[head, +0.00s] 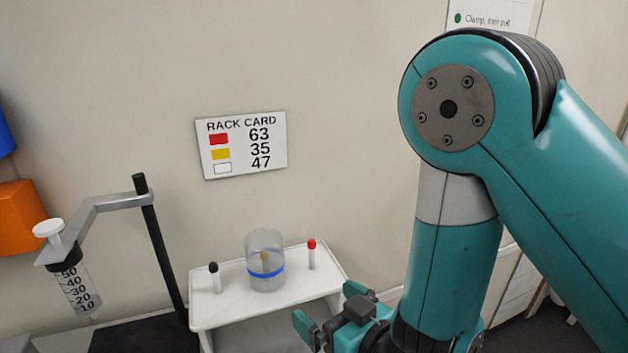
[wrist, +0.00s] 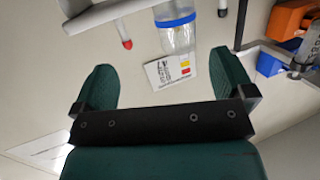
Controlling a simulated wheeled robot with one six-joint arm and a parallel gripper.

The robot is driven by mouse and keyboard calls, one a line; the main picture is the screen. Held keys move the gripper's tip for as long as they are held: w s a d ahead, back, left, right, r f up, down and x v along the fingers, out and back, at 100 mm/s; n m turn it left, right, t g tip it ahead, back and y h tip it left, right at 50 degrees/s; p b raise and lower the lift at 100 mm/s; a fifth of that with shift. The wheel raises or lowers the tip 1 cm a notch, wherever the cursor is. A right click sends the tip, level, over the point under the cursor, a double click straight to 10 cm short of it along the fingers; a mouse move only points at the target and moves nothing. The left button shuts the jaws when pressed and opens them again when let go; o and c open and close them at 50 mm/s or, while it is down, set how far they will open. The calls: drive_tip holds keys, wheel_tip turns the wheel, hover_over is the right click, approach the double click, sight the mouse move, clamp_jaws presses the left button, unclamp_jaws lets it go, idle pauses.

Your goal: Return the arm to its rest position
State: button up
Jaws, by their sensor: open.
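My gripper (head: 332,312) is at the lower middle of the head view, in front of the white shelf's right side. In the wrist view my gripper (wrist: 168,75) shows its two green fingers wide apart with nothing between the pads. My teal arm (head: 455,260) is bent, with its elbow high at the right and its forearm pointing down. Part of the wrist is hidden behind the forearm.
A white shelf (head: 235,318) holds a clear jar (head: 265,262) with a blue band, a black-capped tube (head: 215,278) and a red-capped tube (head: 312,254). A syringe (head: 75,280) hangs from a stand (head: 155,240) at left. A rack card (head: 242,145) is on the wall.

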drive_tip(key=s+d+r+g+h, duration=0.5)
drive_tip(key=s+d+r+g, duration=0.7)
drive_tip(key=s+r, duration=0.2)
drive_tip(key=shift+s+r+g+h, duration=0.15)
drive_tip(key=shift+s+g+h, duration=0.15)
drive_tip(key=shift+s, duration=0.35)
drive_tip(key=shift+d, duration=0.1)
idle(0.5)
